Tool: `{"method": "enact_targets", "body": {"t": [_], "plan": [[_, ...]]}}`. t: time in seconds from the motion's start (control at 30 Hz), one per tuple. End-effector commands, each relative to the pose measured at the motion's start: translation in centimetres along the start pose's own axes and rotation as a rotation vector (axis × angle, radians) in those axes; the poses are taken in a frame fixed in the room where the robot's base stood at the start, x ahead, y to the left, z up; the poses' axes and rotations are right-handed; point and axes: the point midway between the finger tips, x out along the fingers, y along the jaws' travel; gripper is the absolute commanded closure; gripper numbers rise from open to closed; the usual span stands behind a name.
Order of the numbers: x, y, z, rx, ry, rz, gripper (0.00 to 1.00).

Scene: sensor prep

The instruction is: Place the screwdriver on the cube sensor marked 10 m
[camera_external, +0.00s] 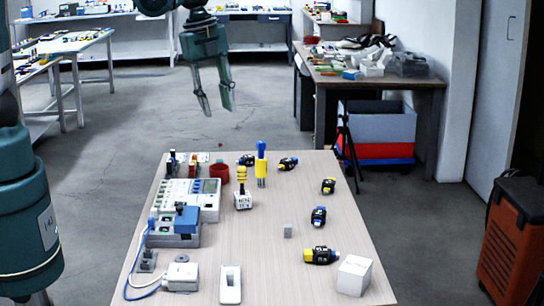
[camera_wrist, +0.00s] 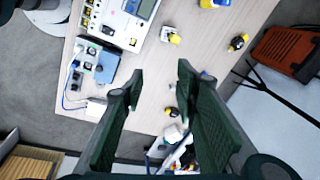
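Several black sensors with yellow or blue ends, one of them here (camera_external: 318,217), lie along the right side. A plain white cube (camera_external: 354,275) sits at front right, a small grey cube (camera_external: 288,231) mid-table. Meters and cabled boxes (camera_external: 181,227) fill the left. The front middle is mostly bare.

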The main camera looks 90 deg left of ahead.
Motion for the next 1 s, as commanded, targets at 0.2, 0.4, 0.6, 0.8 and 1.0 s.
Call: {"method": "enact_targets", "body": {"t": [0.2, 0.4, 0.6, 0.8, 1.0], "plan": [[-2.8, 2.5, -0.4, -0.137, 0.023, -0.050, 0.70], [-5.0, 4.9, -0.7, -0.265, 0.052, -0.092, 0.70], [-6.9, 7.3, -0.9, -0.391, 0.088, -0.130, 0.70], [-8.4, 9.7, -0.9, -0.519, 0.130, -0.163, 0.70], [-9.7, 12.1, -0.9, -0.645, 0.179, -0.190, 0.70]]}}
